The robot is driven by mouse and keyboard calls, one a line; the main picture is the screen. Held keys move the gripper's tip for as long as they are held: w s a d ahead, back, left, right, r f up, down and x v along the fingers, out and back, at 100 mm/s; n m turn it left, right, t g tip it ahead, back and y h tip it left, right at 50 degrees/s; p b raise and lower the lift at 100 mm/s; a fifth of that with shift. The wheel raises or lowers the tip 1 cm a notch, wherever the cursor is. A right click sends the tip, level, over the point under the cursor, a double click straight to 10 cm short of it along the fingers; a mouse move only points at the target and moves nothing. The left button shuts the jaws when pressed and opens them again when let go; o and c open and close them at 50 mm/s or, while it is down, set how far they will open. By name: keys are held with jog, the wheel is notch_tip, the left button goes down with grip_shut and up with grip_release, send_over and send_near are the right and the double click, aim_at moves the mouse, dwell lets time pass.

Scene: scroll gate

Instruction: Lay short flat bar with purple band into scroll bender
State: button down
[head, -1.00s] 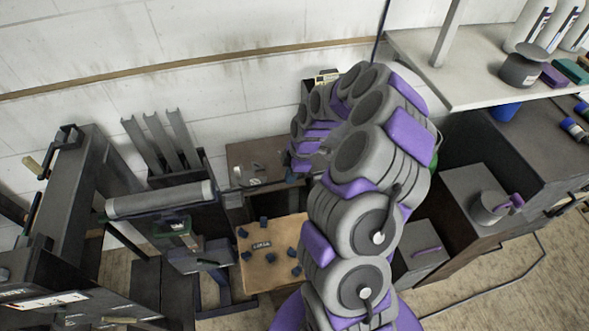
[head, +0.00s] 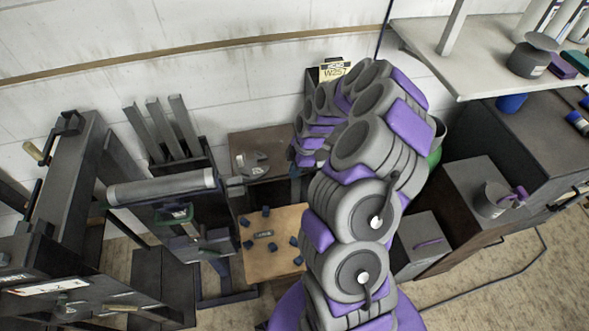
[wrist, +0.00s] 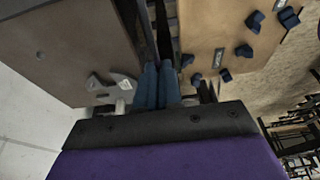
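In the wrist view the two blue fingers of my gripper (wrist: 163,86) lie side by side, close together, with no bar visible between them. They are near the brown worktop (wrist: 80,45). A grey curved fitting (wrist: 117,90), possibly the scroll bender, lies on that worktop just left of the fingers; it also shows in the head view (head: 250,163). I cannot make out the short flat bar with the purple band for certain. A purple strip (head: 429,241) lies on a grey block at the right.
A wooden board (head: 272,252) with several blue pegs stands in front of the worktop (head: 262,142). A rack with upright grey bars (head: 160,130) and a grey roller (head: 160,188) stand at left. A yellow-labelled W257 box (head: 333,70) is behind my arm. A white shelf (head: 455,70) overhangs the right.

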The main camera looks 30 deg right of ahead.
jog(key=shift+d, duration=0.2)
jog(key=shift+a+f, duration=0.1)
jog(key=shift+a, duration=0.1)
jog(key=c, duration=1.2)
grip_release()
jog(key=shift+d, duration=0.1)
jog(key=shift+d+p+v, duration=0.2)
jog(key=shift+p+v, duration=1.05)
jog(key=shift+v, duration=7.4)
